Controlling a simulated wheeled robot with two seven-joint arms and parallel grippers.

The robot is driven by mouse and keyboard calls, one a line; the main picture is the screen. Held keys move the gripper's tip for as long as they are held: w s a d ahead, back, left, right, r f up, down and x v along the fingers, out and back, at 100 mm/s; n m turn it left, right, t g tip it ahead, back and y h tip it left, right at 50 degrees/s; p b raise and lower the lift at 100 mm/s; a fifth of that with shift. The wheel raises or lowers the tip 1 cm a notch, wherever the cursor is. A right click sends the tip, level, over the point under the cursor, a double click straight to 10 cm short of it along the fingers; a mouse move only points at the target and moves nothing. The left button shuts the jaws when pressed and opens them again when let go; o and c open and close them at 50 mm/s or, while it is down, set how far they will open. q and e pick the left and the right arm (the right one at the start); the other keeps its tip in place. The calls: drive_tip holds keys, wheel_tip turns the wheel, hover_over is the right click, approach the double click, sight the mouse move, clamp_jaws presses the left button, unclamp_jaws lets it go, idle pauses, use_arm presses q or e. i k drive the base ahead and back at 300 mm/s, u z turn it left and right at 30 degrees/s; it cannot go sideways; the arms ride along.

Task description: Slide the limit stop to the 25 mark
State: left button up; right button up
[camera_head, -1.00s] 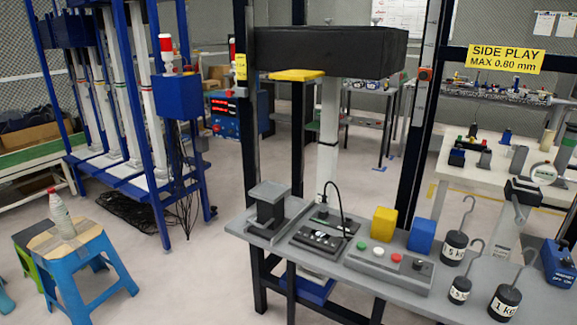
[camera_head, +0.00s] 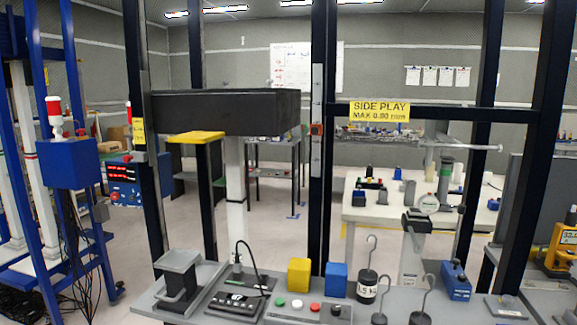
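A small orange-red block (camera_head: 316,129), which looks like the limit stop, sits on a pale vertical scale strip (camera_head: 317,95). The strip is fixed to a dark upright post near the middle of the view. The block is on the lower half of the strip. The scale's numbers are too small to read, so I cannot tell which mark it stands at. Neither of my grippers is in view.
A grey bench (camera_head: 250,310) crosses the front, with a yellow block (camera_head: 299,274), a blue block (camera_head: 335,279), a button panel and hooked weights (camera_head: 367,286). A black box (camera_head: 226,112) hangs left of the strip. A yellow sign (camera_head: 380,111) hangs right.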

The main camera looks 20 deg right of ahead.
sight(316, 129)
drive_tip(key=u, duration=1.7)
drive_tip(key=k, duration=1.55)
drive_tip(key=z, duration=1.95)
